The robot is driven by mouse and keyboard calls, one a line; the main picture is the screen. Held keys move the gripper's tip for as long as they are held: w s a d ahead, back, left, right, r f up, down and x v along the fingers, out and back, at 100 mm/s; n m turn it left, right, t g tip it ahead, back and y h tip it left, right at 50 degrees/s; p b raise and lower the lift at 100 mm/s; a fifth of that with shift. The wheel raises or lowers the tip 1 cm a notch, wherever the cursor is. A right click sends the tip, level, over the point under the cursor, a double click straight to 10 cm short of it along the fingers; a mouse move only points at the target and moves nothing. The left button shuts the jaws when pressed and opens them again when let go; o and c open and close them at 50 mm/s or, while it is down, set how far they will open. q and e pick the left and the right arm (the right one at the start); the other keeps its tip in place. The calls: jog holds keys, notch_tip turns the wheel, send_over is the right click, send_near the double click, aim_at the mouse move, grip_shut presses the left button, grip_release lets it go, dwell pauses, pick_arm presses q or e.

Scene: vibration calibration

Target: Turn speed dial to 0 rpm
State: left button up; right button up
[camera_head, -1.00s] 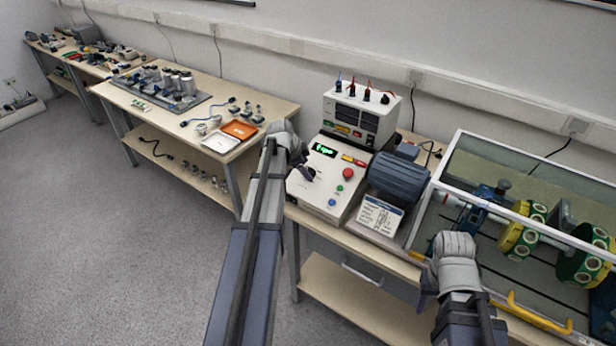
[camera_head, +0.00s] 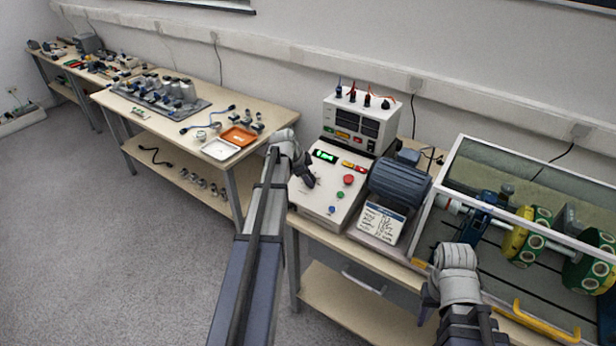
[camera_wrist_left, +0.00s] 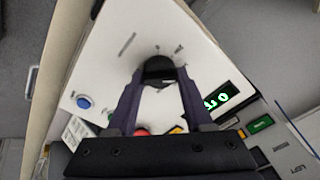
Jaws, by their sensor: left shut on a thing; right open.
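The control box (camera_head: 328,200) has a sloped white panel with a lit green display (camera_head: 325,156), a red button (camera_head: 348,180), a green button and a blue button. My left gripper (camera_head: 311,183) is at the left part of the panel. In the left wrist view its fingers (camera_wrist_left: 160,88) are shut on the black speed dial (camera_wrist_left: 159,68), beside printed marks. The green display (camera_wrist_left: 216,99) also shows there, its digits too small to read surely. In the head view the arm and gripper mostly hide the dial. My right arm reaches in at the lower right; its fingertips are hidden.
A white instrument box (camera_head: 357,123) with test leads stands behind the panel. A blue motor (camera_head: 399,183) and a clear-covered rig with yellow and green discs (camera_head: 531,236) are at the right. An orange tray (camera_head: 238,136) lies on the left bench.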

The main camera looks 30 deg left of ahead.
pick_arm(q)
grip_shut()
jog(key=shift+n, duration=0.4)
jog(key=n, duration=0.7)
jog(key=shift+n, duration=0.3)
jog(key=n, duration=0.4)
jog(key=shift+n+y, duration=0.3)
jog(key=shift+y, duration=0.1)
jog(key=n, duration=0.5)
